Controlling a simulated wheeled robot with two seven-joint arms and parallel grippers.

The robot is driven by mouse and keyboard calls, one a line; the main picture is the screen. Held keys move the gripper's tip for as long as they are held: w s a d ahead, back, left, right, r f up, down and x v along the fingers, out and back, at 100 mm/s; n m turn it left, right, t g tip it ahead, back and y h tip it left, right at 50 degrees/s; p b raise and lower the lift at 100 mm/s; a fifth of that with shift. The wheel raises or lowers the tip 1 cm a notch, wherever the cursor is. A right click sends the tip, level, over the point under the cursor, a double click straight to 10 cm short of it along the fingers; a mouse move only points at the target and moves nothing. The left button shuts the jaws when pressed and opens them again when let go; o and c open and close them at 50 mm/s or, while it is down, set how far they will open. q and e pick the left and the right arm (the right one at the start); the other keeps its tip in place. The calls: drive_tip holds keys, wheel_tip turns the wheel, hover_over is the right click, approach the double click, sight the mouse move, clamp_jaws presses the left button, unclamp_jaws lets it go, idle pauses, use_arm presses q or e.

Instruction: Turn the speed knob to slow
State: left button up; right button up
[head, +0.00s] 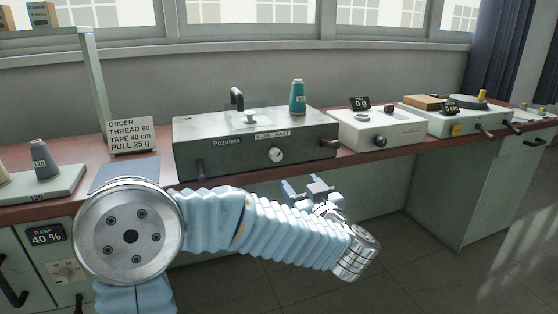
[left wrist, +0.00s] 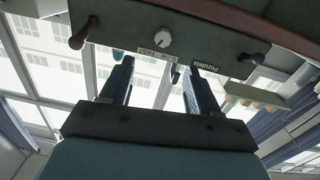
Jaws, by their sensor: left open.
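The speed knob (head: 276,155) is a round pale dial on the front of the dark grey Pozuleta machine (head: 225,158), just below a SLOW FAST label (head: 272,134). Which way its mark points is too small to tell. The knob also shows in the left wrist view (left wrist: 162,37), where the machine appears upside down. My left gripper (head: 308,187) is open and empty, in front of the machine, lower than the knob and to its right. In the left wrist view its two fingers (left wrist: 160,72) stand apart, with the knob beyond the gap, not touched. My right gripper is out of view.
Dark handles (head: 200,168) (head: 331,143) stick out at both ends of the machine's front. A teal thread cone (head: 297,97) stands on top. A white unit (head: 382,130) reading 0 g sits to the right. An order sign (head: 131,135) stands at the left. Floor in front is clear.

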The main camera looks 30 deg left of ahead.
sight(277, 156)
use_arm(q)
drive_tip(key=x, duration=0.4)
drive_tip(key=p+x, duration=0.1)
drive_tip(key=x, duration=0.8)
drive_tip(key=shift+a+r, duration=0.4)
drive_tip(key=shift+c, duration=0.4)
drive_tip(key=shift+n, duration=0.3)
drive_tip(key=c, duration=1)
